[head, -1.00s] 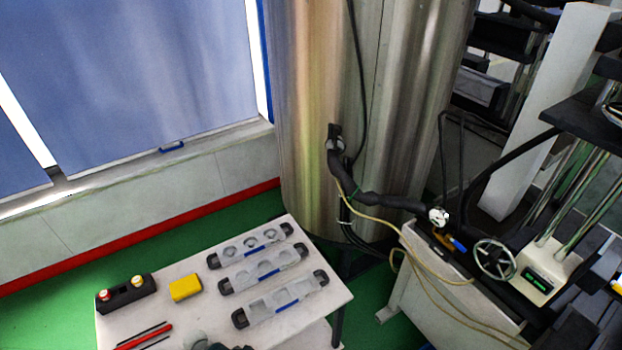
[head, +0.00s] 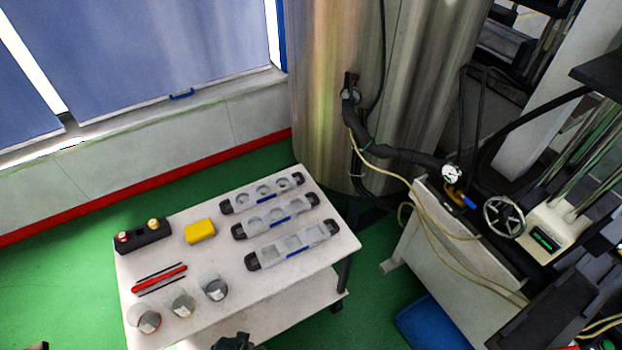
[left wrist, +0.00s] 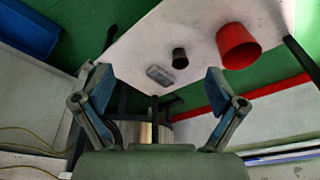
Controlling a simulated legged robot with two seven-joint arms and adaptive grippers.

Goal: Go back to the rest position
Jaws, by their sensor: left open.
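My left gripper (left wrist: 158,85) is open in the left wrist view, with nothing between its two fingers. Beyond the fingers is a white table surface (left wrist: 150,40). In the head view a dark shape (head: 233,342) pokes in at the bottom edge by the front of the white table (head: 255,315); it may be part of my left gripper, but too little shows to be sure. My right gripper is not in view.
Three cups, left (head: 145,318), middle (head: 182,304) and right (head: 215,288), stand at the table's front. A button box (head: 142,236), yellow block (head: 200,231) and red tool (head: 158,279) lie behind. A steel tank (head: 330,100) and handwheel machine (head: 504,216) stand beyond.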

